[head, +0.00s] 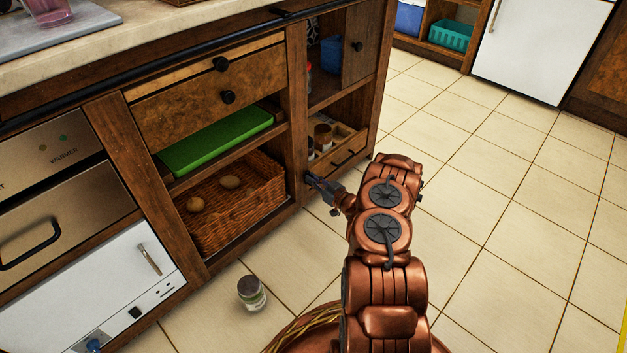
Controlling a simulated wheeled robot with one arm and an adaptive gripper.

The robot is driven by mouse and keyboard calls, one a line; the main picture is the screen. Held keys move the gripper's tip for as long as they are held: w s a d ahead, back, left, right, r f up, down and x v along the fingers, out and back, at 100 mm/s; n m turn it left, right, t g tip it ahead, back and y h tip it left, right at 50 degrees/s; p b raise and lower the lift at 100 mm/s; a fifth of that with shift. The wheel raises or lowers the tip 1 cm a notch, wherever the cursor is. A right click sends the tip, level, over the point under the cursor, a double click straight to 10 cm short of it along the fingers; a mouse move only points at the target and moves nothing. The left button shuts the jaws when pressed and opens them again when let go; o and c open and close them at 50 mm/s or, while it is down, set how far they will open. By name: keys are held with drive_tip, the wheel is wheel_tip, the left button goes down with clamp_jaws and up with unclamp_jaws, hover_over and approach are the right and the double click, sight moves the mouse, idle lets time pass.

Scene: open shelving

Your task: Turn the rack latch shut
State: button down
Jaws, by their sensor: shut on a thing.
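My copper arm reaches down to the front of the wooden island, and my gripper (317,182) is at the post left of the pull-out rack (345,160). The dark fingers are shut on a small black latch (308,177) on that post, mostly covered by the fingertips. Its exact turn angle cannot be told. The rack has a wooden front with a black bar handle (343,158) and holds several jars (323,136).
A jar (251,292) stands on the tiled floor near the island. A wicker basket (235,205) and green tray (215,139) sit on shelves to the left. Open floor (500,230) lies to the right.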

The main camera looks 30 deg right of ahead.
drive_tip(key=shift+p, duration=0.3)
drive_tip(key=d+f+m, duration=0.1)
drive_tip(key=m, duration=0.5)
drive_tip(key=f+m, duration=0.1)
drive_tip(key=m, duration=0.5)
drive_tip(key=d+m, duration=0.1)
drive_tip(key=m, duration=0.4)
drive_tip(key=shift+w+d+f+m+p, duration=0.3)
drive_tip(key=shift+f+m+p, duration=0.05)
drive_tip(key=shift+f+m, duration=0.05)
idle(0.4)
drive_tip(key=c, duration=1.2)
unclamp_jaws()
drive_tip(key=shift+c, duration=0.2)
